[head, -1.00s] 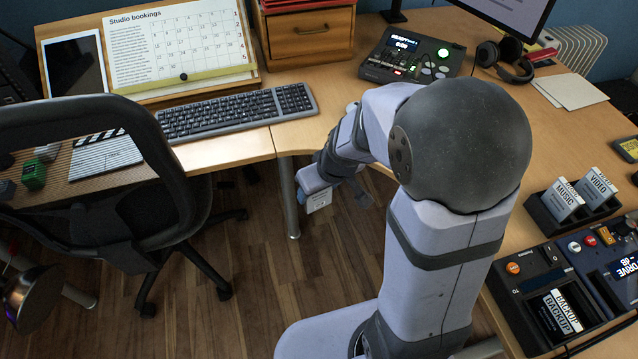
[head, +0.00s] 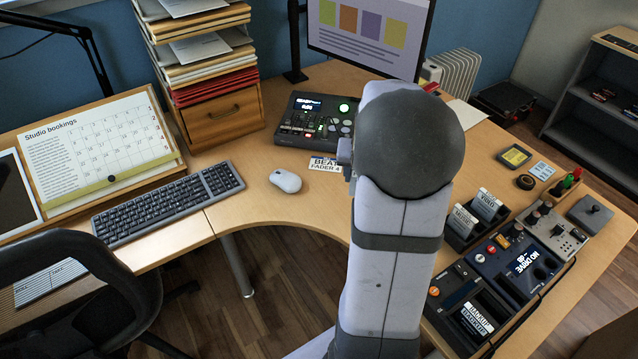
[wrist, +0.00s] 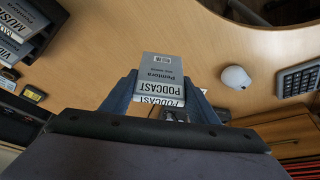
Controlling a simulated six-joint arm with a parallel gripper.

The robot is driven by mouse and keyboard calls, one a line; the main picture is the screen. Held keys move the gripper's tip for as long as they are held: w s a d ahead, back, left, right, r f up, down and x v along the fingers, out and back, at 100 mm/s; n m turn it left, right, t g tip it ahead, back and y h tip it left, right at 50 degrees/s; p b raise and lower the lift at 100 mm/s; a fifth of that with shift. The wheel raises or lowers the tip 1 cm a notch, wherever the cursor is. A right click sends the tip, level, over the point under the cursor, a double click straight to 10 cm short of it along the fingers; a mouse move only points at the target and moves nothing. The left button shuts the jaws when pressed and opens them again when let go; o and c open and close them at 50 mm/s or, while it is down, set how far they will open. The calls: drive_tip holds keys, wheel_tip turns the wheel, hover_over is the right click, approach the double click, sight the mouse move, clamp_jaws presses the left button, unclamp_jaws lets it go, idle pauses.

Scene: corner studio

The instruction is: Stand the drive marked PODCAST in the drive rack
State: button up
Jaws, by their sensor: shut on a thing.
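My gripper (wrist: 160,103) is shut on the PODCAST drive (wrist: 160,72), a grey block with a white label, held between the two fingers in the wrist view. It is above the wooden desk, apart from the rack. In the head view my own arm hides the gripper and the drive. The dark drive rack (head: 457,238) stands on the desk right of my arm, holding the MUSIC drive (head: 463,218) and the VIDEO drive (head: 487,204) upright. The rack (wrist: 42,42) also shows at the upper left of the wrist view.
A dock with a BACKUP drive (head: 477,320) and a blue unit (head: 518,264) reading NO DRIVE stand nearer than the rack. A control box (head: 312,120), mouse (head: 286,180), keyboard (head: 170,204) and monitor (head: 365,38) are to the left and back.

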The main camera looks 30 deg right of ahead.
drive_tip(key=s+d+r+m+g+h+p, duration=0.1)
drive_tip(key=s+d+m+p, duration=0.15)
drive_tip(key=d, duration=0.25)
drive_tip(key=s+d+r+m+p, duration=0.2)
drive_tip(key=s+d, duration=0.2)
drive_tip(key=d, duration=0.2)
drive_tip(key=m+g+p, duration=0.2)
drive_tip(key=m+p, duration=0.3)
drive_tip(key=p, duration=0.1)
hover_over(476, 216)
drive_tip(key=a, duration=0.2)
wheel_tip(476, 216, down, 4)
drive_tip(key=shift+a+r+h, duration=0.1)
drive_tip(key=shift+r+h, duration=0.1)
drive_tip(key=shift+h, duration=0.1)
drive_tip(key=shift+f+b, duration=0.15)
drive_tip(key=shift+b, duration=0.2)
drive_tip(key=shift+f+b, duration=1.9)
drive_tip(key=shift+f, duration=0.75)
drive_tip(key=shift+f+b, duration=0.75)
drive_tip(key=shift+b, duration=0.25)
drive_tip(key=o, duration=1.2)
drive_tip(key=shift+a, duration=0.1)
